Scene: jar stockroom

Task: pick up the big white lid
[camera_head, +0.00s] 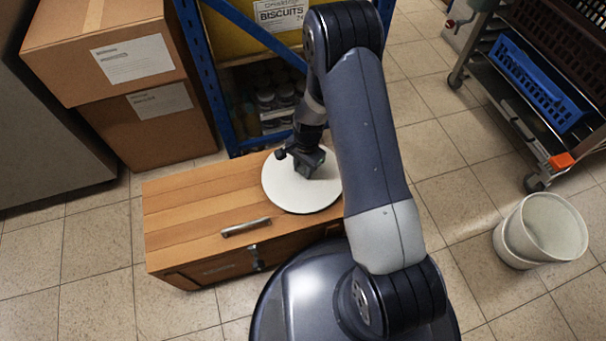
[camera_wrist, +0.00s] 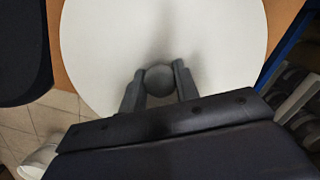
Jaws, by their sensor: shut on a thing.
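The big white lid (camera_head: 293,193) is a flat round disc at the right end of the top of a wooden chest (camera_head: 190,203). In the wrist view the lid (camera_wrist: 160,40) fills much of the upper middle, with a round grey knob (camera_wrist: 159,80) on it. My gripper (camera_head: 306,165) is over the lid and hides part of it. In the wrist view my gripper (camera_wrist: 159,84) has one finger on each side of the knob and is shut on it. I cannot tell whether the lid rests on the chest or is slightly raised.
Cardboard boxes (camera_head: 135,130) stand behind the chest at the left. A blue-framed shelf (camera_head: 215,80) with jars stands close behind the lid. A white bucket (camera_head: 512,250) is on the floor at the right, near a trolley with a blue crate (camera_head: 535,85). Tiled floor between is clear.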

